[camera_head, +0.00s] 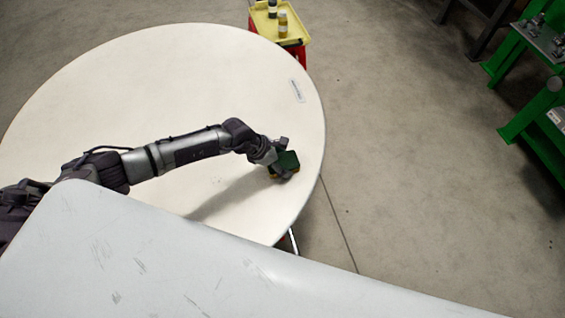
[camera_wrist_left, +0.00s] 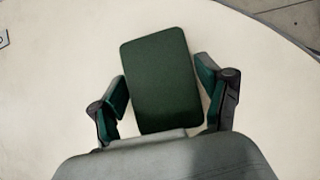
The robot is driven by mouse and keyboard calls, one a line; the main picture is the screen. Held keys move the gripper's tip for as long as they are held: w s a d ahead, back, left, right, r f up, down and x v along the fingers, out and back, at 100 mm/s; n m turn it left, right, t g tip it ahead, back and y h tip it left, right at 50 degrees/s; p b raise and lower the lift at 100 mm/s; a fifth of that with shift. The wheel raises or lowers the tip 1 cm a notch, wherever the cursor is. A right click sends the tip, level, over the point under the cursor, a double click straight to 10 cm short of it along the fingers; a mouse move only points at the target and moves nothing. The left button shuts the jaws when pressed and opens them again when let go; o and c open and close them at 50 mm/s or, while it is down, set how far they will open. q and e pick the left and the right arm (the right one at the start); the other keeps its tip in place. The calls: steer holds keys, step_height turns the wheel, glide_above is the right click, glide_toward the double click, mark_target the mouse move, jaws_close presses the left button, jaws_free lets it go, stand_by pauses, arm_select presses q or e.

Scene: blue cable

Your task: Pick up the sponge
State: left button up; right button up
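The sponge (camera_head: 289,160) is a block with a dark green top, near the right edge of the round white table (camera_head: 120,70). In the left wrist view the sponge (camera_wrist_left: 160,75) lies between the two fingers, slightly tilted. My left gripper (camera_head: 279,163) is at the sponge; in the left wrist view the gripper (camera_wrist_left: 165,95) has its fingers spread on either side, with narrow gaps visible between them and the sponge. The sponge's near end is hidden by the gripper body. My right gripper is in neither view.
A small label (camera_head: 297,90) lies on the table's right side. A red and yellow cart (camera_head: 292,32) with bottles stands beyond the table edge. Green metal furniture (camera_head: 540,120) stands at the far right. The table's left and far parts are clear.

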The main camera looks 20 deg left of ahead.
mark_target(294, 160)
arm_select(q)
steer(key=shift+c, duration=1.4)
steer(key=shift+r, duration=0.15)
steer(key=shift+r, duration=0.25)
steer(key=r, duration=0.2)
steer(key=r+b, duration=0.1)
steer(key=shift+d+r, duration=0.35)
steer(key=shift+d, duration=0.05)
steer(key=d+r+b, duration=0.1)
steer(key=d+r, duration=0.2)
steer(key=d, duration=0.2)
steer(key=s+d+r+b, duration=0.1)
steer(key=d+r, duration=0.2)
steer(key=d, duration=0.2)
steer(key=shift+s+d+r, duration=0.2)
steer(key=shift+d+r, duration=0.1)
steer(key=shift+d, duration=0.1)
